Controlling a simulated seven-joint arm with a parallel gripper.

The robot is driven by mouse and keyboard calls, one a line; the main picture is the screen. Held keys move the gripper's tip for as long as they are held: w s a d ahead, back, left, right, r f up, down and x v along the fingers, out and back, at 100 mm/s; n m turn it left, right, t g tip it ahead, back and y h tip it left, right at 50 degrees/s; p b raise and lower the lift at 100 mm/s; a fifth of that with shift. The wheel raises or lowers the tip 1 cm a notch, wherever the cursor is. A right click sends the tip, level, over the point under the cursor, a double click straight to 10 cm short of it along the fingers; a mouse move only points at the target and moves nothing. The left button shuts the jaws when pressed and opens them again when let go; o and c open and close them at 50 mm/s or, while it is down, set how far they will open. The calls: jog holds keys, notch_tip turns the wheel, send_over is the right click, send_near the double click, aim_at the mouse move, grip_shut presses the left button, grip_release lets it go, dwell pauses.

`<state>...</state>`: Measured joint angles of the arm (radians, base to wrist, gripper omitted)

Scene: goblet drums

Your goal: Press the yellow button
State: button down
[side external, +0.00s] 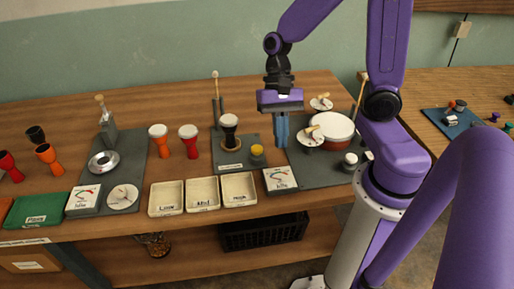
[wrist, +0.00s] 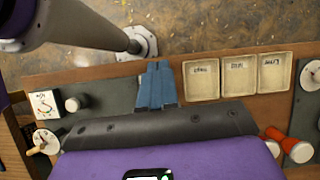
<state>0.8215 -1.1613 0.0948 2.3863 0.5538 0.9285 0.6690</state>
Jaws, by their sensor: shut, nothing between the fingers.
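The yellow button (side external: 257,150) sits on a dark grey pad (side external: 234,166), in front and to the right of a dark goblet drum with a white head (side external: 229,124). My gripper (side external: 282,145) points down with its blue fingers shut and empty. In the side view the fingers appear just right of the button, apart from it and seemingly above the table; their exact height is hard to tell. In the wrist view the shut fingers (wrist: 158,66) show, and the button is not visible there.
Right of my gripper stands a large drum (side external: 333,127) with small discs on stands. Three cream trays (side external: 202,192) line the front edge, beside a dial box (side external: 280,180). Red and orange goblet drums (side external: 189,143) stand to the left. A thin upright rod (side external: 216,95) rises behind the pad.

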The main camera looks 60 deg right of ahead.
jog(key=w+d+f+m+t+y, duration=0.1)
jog(key=w+d+f+m+y, duration=0.15)
jog(key=w+m, duration=0.5)
jog(key=m+t+y, duration=0.3)
jog(key=m+t, duration=0.1)
jog(key=m, duration=0.9)
send_over(259, 146)
jog(key=shift+f+h, duration=0.25)
jog(key=shift+f, duration=0.55)
jog(key=shift+f, duration=4.4)
jog(key=shift+f, duration=0.1)
jog(key=shift+f, duration=0.3)
